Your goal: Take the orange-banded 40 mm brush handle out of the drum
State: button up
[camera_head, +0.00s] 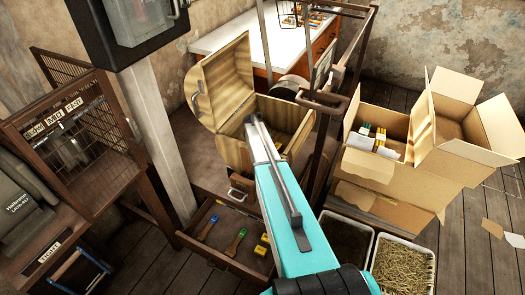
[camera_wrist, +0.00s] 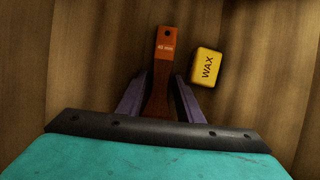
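The wooden drum (camera_head: 300,152) stands open in the head view, its curved lid (camera_head: 222,82) raised on the left. My gripper (camera_head: 256,122) reaches into its opening, and the arm hides part of the inside. In the wrist view the orange-brown brush handle (camera_wrist: 164,62) lies inside the drum, with a hole at its far end and a small "mm" label whose number is hard to read. My gripper's two purple-grey fingers (camera_wrist: 161,88) stand on either side of the handle, seemingly with narrow gaps, so it looks open. The handle's near end is hidden behind my gripper.
A yellow WAX block (camera_wrist: 206,67) lies close to the right finger. The drum's wooden wall (camera_wrist: 85,60) curves around. An open drawer (camera_head: 205,240) with brushes sits below; a dark metal frame (camera_head: 338,120) rises right of the drum. Cardboard boxes (camera_head: 400,190) stand farther right.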

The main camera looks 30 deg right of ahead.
jog(key=shift+c, duration=0.5)
grip_shut()
jog(key=shift+r, duration=0.1)
notch_tip(320, 180, up, 10)
jog(key=b, duration=0.2)
dwell(0.7)
